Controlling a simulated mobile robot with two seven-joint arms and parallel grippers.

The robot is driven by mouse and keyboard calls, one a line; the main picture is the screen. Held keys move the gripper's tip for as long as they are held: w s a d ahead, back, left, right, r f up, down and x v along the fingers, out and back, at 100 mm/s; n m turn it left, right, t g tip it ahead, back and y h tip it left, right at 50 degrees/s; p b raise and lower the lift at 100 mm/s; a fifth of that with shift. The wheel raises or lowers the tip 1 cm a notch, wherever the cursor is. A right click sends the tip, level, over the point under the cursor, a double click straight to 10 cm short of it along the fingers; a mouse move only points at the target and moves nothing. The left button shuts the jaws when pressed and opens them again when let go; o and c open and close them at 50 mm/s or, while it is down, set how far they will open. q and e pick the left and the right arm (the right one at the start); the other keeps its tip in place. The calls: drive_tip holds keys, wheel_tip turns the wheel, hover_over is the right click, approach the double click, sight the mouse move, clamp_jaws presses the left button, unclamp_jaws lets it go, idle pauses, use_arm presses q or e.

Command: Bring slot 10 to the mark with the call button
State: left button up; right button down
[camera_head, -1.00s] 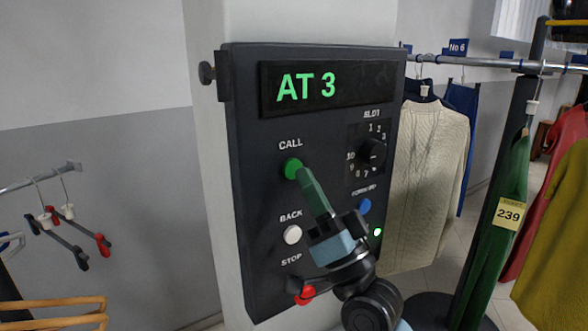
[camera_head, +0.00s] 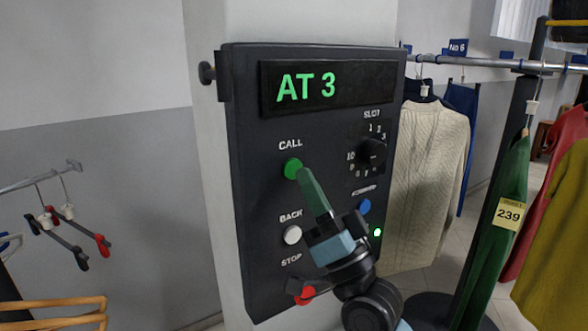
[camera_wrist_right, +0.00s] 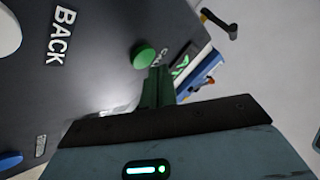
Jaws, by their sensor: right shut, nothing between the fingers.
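A dark control panel (camera_head: 262,225) on a pale pillar has a lit display (camera_head: 306,86) reading "AT 3". The green CALL button (camera_head: 293,168) is at its left; it also shows in the wrist view (camera_wrist_right: 143,55). The black SLOT dial (camera_head: 371,153) is at the right, its setting too small to read. My right gripper (camera_head: 306,174) is shut and empty, its green fingertips right by the CALL button's lower right edge. I cannot tell whether they touch it. My left gripper is not in view.
A rail (camera_head: 490,65) with clothes, including a cream sweater (camera_head: 428,180), is at right. Hangers (camera_head: 75,235) hang at left.

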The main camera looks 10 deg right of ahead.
drive_tip(key=shift+w+a, duration=0.1)
drive_tip(key=shift+w, duration=0.15)
idle(0.6)
drive_tip(key=shift+w, duration=0.15)
drive_tip(key=shift+w+a, duration=0.2)
drive_tip(key=shift+w, duration=0.2)
idle(0.9)
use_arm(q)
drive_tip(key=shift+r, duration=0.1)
use_arm(e)
drive_tip(key=shift+s, duration=0.1)
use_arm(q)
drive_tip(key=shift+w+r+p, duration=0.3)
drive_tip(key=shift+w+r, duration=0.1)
use_arm(e)
drive_tip(key=shift+s+d, duration=0.3)
drive_tip(key=shift+s, duration=0.4)
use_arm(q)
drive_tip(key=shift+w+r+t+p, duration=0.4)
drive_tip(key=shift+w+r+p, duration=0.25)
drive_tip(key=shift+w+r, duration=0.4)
use_arm(e)
drive_tip(key=s, duration=0.1)
drive_tip(key=s+d, duration=0.1)
drive_tip(key=s, duration=0.2)
drive_tip(key=shift+s+d, duration=0.35)
